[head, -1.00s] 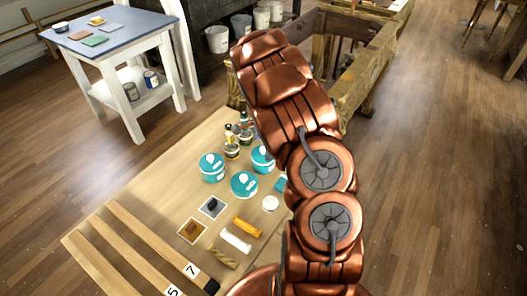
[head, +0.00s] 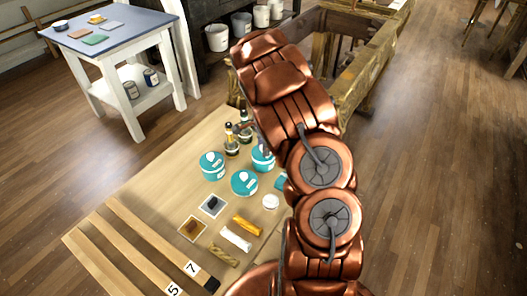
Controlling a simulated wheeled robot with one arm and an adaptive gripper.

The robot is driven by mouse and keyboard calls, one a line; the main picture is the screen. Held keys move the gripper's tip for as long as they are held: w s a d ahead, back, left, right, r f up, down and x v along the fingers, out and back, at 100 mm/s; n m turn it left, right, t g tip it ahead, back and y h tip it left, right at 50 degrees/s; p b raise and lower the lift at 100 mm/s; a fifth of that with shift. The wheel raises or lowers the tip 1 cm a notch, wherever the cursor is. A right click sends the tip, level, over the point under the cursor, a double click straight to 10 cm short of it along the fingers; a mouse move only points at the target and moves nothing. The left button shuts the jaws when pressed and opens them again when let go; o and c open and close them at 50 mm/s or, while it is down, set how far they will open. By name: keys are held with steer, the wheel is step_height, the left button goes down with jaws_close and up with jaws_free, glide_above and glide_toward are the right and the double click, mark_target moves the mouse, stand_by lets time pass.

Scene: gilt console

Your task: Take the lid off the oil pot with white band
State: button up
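Three teal pots with pale spots on top stand on the wooden bench: a left pot (head: 212,166), a front pot (head: 244,183) and a right pot (head: 261,161) partly behind my arm. They look covered, but knobs and lids are too small to separate clearly. I cannot tell which pot has the white band. My copper arm rises on the right and bends over toward the back.
Dark bottles (head: 231,141) stand close behind the pots. A white round piece (head: 270,202), an orange tube (head: 247,226), a white tube (head: 236,239) and small square samples (head: 192,228) lie in front. Wooden strips (head: 125,243) cover the bench's left. A blue-topped table (head: 110,40) stands behind.

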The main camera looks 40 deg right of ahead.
jaws_close()
